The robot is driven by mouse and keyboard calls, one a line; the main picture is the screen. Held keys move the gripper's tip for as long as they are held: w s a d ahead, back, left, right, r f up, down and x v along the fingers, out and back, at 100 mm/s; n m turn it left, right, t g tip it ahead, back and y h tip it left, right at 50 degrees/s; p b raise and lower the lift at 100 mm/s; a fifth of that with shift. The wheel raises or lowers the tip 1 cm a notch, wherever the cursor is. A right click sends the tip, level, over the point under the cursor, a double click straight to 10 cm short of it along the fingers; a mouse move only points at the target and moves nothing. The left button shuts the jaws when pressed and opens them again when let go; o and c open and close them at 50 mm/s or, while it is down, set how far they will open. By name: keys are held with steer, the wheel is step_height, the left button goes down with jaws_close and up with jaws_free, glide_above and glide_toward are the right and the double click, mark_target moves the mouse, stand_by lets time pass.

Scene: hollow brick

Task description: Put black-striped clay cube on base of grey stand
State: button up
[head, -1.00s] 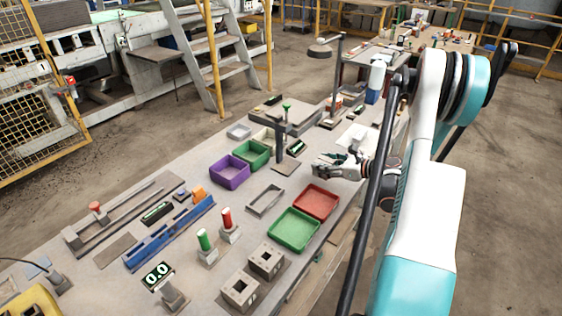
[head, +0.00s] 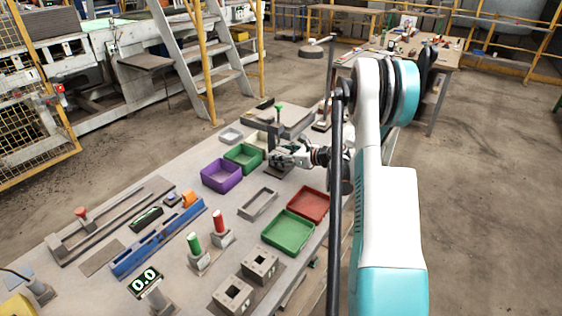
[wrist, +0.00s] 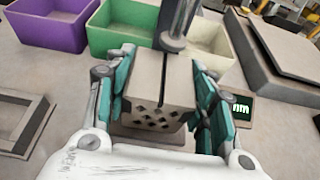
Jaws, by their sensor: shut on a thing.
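My gripper (wrist: 160,95) is shut on the black-striped clay cube (wrist: 158,85), a beige-grey hollow block with holes in its near face and a dark line on top. The teal pads press its two sides. In the head view my gripper (head: 279,157) is at the grey stand (head: 273,136), which has a dark post and a green knob. In the wrist view the post (wrist: 176,22) rises just beyond the cube. The stand's base (head: 278,172) is partly hidden by the gripper. I cannot tell whether the cube touches it.
A purple tray (head: 221,176), a green tray (head: 243,157) and a cream tray (wrist: 208,42) stand close by. A grey flat block (wrist: 280,55) is at the right of the wrist view, near a small display (wrist: 240,108). A grey frame (head: 258,203) lies nearer.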

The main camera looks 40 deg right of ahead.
steer(key=shift+f, duration=0.95)
steer(key=shift+r, duration=0.1)
steer(key=o, duration=1.2)
steer(key=shift+o, duration=0.2)
steer(key=shift+r, duration=0.1)
steer(key=p+v, duration=0.2)
steer(key=v, duration=1)
